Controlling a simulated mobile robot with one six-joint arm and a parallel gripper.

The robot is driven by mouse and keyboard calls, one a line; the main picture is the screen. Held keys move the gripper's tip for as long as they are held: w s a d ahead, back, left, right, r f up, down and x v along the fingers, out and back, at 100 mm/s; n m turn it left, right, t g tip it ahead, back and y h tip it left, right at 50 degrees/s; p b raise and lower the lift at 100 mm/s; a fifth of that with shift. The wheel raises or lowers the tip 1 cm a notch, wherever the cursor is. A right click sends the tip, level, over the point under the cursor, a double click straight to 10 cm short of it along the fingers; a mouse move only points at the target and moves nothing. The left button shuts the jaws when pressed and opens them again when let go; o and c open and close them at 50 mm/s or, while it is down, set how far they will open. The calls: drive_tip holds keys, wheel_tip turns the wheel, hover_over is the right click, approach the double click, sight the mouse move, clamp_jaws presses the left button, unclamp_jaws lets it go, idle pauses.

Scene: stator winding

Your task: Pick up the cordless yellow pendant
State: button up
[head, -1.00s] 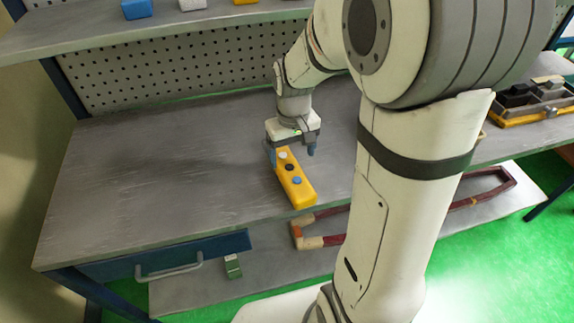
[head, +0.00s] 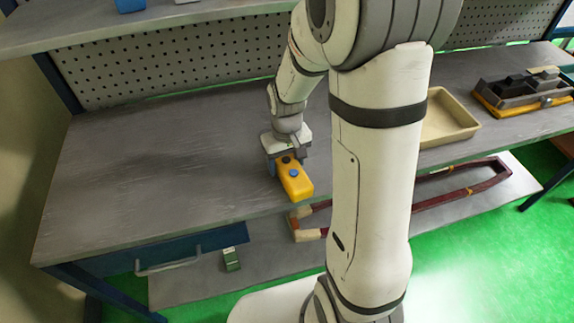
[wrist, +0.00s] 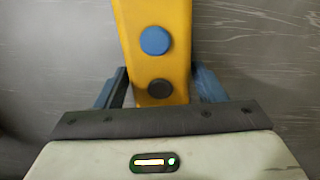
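The yellow pendant (head: 297,182) lies on the grey workbench near its front edge, with round buttons on its top face. In the wrist view the pendant (wrist: 154,18) runs away from my gripper, showing a blue button and a dark button. My gripper (head: 284,161) is over the pendant's far end. In the wrist view the blue fingers of my gripper (wrist: 158,88) stand on either side of the pendant, with a gap showing at least on the left. The pendant's far end is hidden under the gripper body.
A beige tray (head: 447,122) and a yellow-based holder with dark blocks (head: 520,92) stand on the right of the bench (head: 130,170). A dark red frame (head: 455,198) and a small green box (head: 231,259) lie on the lower shelf. The bench's left side is clear.

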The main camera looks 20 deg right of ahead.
drive_tip(key=c, duration=1)
drive_tip(key=shift+o, duration=0.2)
